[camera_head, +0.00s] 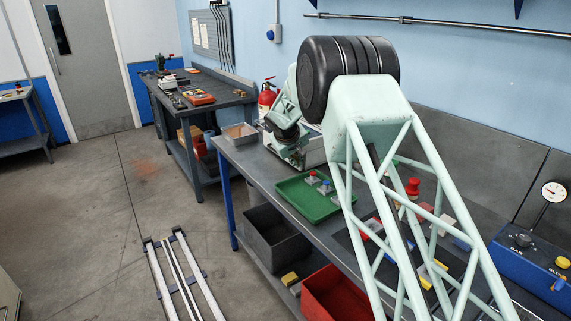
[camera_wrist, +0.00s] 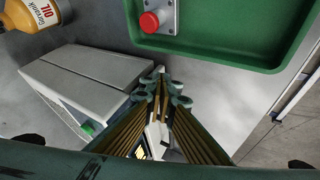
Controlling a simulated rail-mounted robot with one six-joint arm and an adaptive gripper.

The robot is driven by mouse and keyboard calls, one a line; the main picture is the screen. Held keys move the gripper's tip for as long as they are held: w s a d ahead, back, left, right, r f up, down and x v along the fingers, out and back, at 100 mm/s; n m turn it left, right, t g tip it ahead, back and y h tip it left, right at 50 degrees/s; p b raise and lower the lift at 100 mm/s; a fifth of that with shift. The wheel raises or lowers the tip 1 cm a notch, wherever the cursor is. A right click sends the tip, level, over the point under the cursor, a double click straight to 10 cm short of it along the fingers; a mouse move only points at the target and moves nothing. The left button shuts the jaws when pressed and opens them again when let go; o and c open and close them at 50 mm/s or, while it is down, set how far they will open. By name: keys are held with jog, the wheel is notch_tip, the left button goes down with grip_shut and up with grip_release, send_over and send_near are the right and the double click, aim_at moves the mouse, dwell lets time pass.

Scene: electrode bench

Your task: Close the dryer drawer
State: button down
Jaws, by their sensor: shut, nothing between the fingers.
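A pale grey box-shaped unit (camera_wrist: 85,78), which looks like the dryer, sits left of my gripper in the wrist view. Its white side (camera_wrist: 58,103) faces the lower left, with a small green spot near its lower end. I cannot tell how far its drawer stands out. My gripper (camera_wrist: 166,88) is shut and empty, its fingertips just beside the unit's right end. A white part with black and yellow marks (camera_wrist: 150,143) shows partly behind the fingers. In the head view, a whitish box (camera_head: 314,151) on the bench is partly hidden by my arm.
A green tray (camera_head: 294,198) holds small blocks with coloured knobs; its rim (camera_wrist: 240,65) is close to my gripper. A yellow oil bottle (camera_wrist: 44,12) lies at the wrist view's upper left. A metal tray (camera_head: 240,140) stands at the bench's far end. A blue gauge unit (camera_head: 525,265) is at right.

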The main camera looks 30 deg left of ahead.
jog(key=shift+w+d, duration=0.3)
jog(key=shift+w, duration=0.45)
jog(key=shift+s, duration=0.1)
jog(key=shift+s+a+f+b, duration=0.1)
jog(key=shift+s+a+b, duration=0.15)
jog(key=shift+s+b, duration=0.25)
jog(key=shift+s+a+b, duration=0.2)
jog(key=shift+s+b, duration=0.2)
jog(key=shift+s, duration=0.05)
jog(key=shift+s+a+b, duration=0.2)
jog(key=shift+s+b, duration=0.15)
jog(key=shift+s, duration=0.1)
jog(key=shift+s+a+b, duration=0.2)
jog(key=shift+s+b, duration=0.15)
jog(key=shift+s, duration=0.1)
jog(key=p+v, duration=0.1)
jog(key=v, duration=0.9)
jog(key=shift+p, duration=0.35)
jog(key=shift+w, duration=0.1)
